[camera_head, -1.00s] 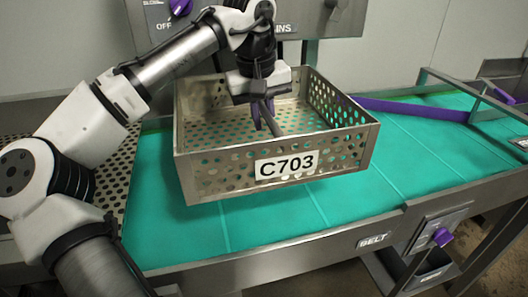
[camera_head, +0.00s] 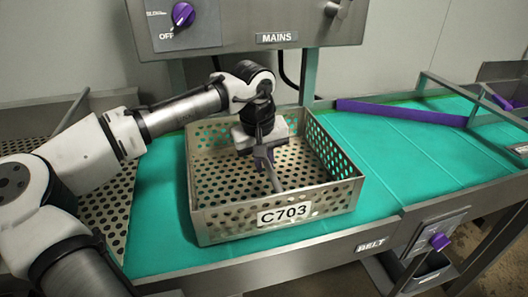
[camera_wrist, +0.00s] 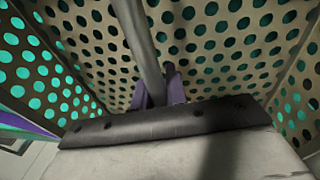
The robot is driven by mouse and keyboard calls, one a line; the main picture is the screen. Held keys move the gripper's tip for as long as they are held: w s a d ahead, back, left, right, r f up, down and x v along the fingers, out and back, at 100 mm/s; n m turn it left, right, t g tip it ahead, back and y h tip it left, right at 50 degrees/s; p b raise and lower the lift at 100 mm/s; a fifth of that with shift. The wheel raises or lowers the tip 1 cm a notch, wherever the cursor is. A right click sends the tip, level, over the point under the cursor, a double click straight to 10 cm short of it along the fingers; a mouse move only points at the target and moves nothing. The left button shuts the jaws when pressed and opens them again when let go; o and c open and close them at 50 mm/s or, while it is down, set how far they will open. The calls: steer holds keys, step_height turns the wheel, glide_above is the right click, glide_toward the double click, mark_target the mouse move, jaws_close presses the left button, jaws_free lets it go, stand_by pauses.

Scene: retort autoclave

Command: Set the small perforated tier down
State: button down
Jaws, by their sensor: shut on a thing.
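The small perforated tier (camera_head: 225,224) is an open metal basket with round holes and a C703 label on its front wall. It is level and appears to rest on the teal belt (camera_head: 385,205), though its underside is hidden. My gripper (camera_head: 264,158) is inside the tier, shut on the grey bar that crosses it. In the wrist view, the purple fingertips (camera_wrist: 160,90) are around the bar (camera_wrist: 140,45), with the tier's perforated floor (camera_wrist: 215,40) behind them.
A purple bar (camera_head: 400,112) lies across the belt to the right of the tier. A MAINS panel (camera_head: 255,22) with a purple knob stands behind. Another perforated metal surface (camera_head: 105,205) is at left.

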steer(key=c, duration=1.8)
jaws_free()
steer(key=shift+f, duration=0.15)
steer(key=o, duration=0.4)
